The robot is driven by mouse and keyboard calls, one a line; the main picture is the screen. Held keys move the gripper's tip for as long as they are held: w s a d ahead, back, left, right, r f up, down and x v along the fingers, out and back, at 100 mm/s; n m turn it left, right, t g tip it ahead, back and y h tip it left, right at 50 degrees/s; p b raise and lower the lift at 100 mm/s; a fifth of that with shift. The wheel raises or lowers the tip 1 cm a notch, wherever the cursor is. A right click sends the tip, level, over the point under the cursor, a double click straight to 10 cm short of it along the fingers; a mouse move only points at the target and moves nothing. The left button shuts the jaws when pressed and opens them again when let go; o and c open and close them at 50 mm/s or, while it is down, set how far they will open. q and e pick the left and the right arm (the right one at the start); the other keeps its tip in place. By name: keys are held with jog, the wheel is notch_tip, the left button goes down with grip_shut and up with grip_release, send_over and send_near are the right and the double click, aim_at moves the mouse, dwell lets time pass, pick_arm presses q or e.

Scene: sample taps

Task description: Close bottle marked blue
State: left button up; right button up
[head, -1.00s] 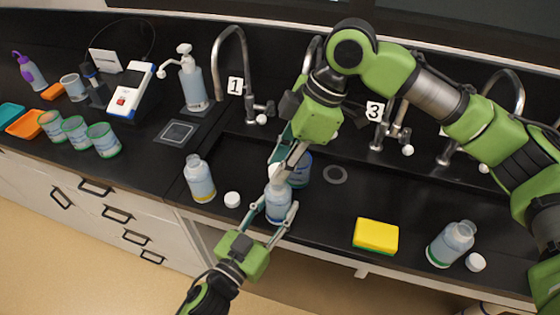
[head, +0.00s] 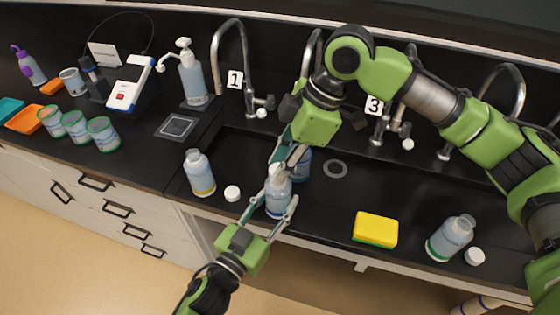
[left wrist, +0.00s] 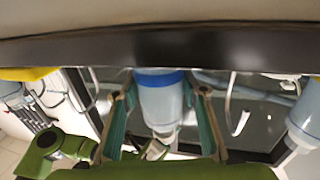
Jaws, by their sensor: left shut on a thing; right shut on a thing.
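The bottle with a blue band (head: 278,202) stands upright near the counter's front edge. My left gripper (head: 276,206) is shut on its body, a finger on either side. In the left wrist view the bottle (left wrist: 162,102) sits between the two fingers and its blue band shows. My right gripper (head: 280,166) points down over the bottle's top and is shut on a white cap (head: 275,169) at the neck. The fingers partly hide the cap, and I cannot tell how tightly it sits.
A yellow-marked bottle (head: 200,175) with a loose white cap (head: 232,193) stands left. A green-marked bottle (head: 450,240) with another cap (head: 475,256) stands right. A yellow sponge (head: 376,228) lies between. A blue-labelled container (head: 302,165) is behind my right gripper. Taps line the back.

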jog(key=shift+f, duration=0.5)
